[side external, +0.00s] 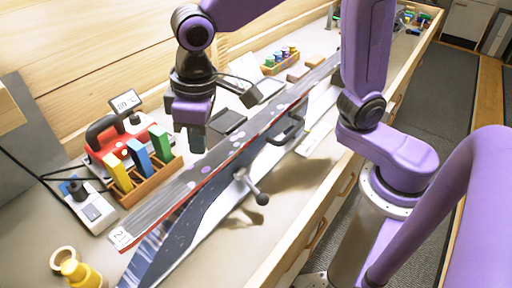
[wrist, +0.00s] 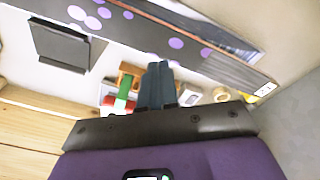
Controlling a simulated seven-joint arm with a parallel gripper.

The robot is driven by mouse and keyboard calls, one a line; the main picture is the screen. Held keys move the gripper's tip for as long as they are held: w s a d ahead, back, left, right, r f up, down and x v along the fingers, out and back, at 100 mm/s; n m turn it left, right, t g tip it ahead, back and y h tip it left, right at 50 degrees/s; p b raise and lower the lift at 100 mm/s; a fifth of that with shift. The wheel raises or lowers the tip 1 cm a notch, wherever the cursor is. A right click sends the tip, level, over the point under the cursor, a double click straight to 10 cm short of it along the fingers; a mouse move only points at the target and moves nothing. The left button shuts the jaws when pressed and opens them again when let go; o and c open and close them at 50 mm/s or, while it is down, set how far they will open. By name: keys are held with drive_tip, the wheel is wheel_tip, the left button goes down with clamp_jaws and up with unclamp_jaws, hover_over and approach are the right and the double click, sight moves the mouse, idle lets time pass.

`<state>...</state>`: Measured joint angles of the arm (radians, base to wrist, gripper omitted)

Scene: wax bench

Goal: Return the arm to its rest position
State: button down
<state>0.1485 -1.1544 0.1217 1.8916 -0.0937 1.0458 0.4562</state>
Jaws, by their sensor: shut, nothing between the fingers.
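My gripper (side external: 197,138) is at the end of my purple arm, above the bench and pointing down. Its fingers are together with nothing between them. In the wrist view the closed fingers (wrist: 157,84) show at the middle, above the dark gripper body. The gripper hangs beside the long ski (side external: 215,170), which lies clamped along the bench with purple spots on its base. It looks apart from the ski, though the exact height is hard to tell.
A red wax iron (side external: 105,138) and a wooden rack (side external: 155,180) with yellow, blue and green blocks stand at left. A dark flat pad (side external: 228,122) lies behind the ski. A clamp handle (side external: 255,190) sticks out in front. Yellow rolls (side external: 75,268) sit at the near left.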

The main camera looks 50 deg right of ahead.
drive_tip(key=s+d+f+n, duration=0.2)
drive_tip(key=s+d+n, duration=0.1)
drive_tip(key=s+d, duration=0.5)
drive_tip(key=s+d+f+n+g, duration=0.1)
drive_tip(key=s+d+f+n, duration=0.1)
drive_tip(key=s+d, duration=0.6)
drive_tip(key=d, duration=0.4)
drive_tip(key=shift+f+n, duration=0.35)
drive_tip(key=shift+n, duration=0.05)
